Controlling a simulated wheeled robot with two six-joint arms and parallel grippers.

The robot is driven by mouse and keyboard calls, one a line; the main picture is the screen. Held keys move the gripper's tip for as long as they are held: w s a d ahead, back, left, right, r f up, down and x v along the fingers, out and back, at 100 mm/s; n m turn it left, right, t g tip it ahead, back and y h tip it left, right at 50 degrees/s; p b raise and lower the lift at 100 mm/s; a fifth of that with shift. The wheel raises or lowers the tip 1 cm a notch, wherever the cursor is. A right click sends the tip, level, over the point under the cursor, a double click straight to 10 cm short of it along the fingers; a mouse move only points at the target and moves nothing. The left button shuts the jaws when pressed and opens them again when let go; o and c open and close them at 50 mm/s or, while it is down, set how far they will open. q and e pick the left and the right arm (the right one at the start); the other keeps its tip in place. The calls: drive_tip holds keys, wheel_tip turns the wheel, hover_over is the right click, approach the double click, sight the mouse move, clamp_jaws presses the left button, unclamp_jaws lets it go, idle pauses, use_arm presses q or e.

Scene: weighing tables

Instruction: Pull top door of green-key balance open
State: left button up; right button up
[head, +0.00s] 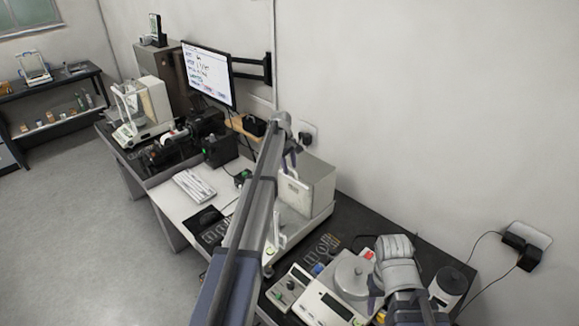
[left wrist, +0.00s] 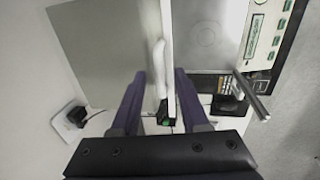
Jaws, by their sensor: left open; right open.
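The green-key balance (head: 310,190) stands on the dark table, its front largely hidden behind my left arm in the head view. The left wrist view shows its panel with green keys (left wrist: 281,22) and a round pan (left wrist: 207,32). A white handle (left wrist: 158,62) sits beside a thin upright panel edge, at the top door as far as I can tell. My left gripper (head: 291,156) is above the balance housing. In the left wrist view its open fingers (left wrist: 160,76) stand on either side of the handle. My right gripper (head: 378,302) is open, low over the right balance.
Another balance (head: 330,302) with a round pan stands at the front right. A keyboard (head: 194,186) and a monitor (head: 208,74) are to the left. A wall socket (left wrist: 72,116) lies beside the balance. The floor at left is clear.

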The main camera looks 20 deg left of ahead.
wheel_tip(320, 180, up, 8)
drive_tip(key=p, duration=0.7)
drive_tip(key=shift+f, duration=0.2)
drive_tip(key=shift+s, duration=0.15)
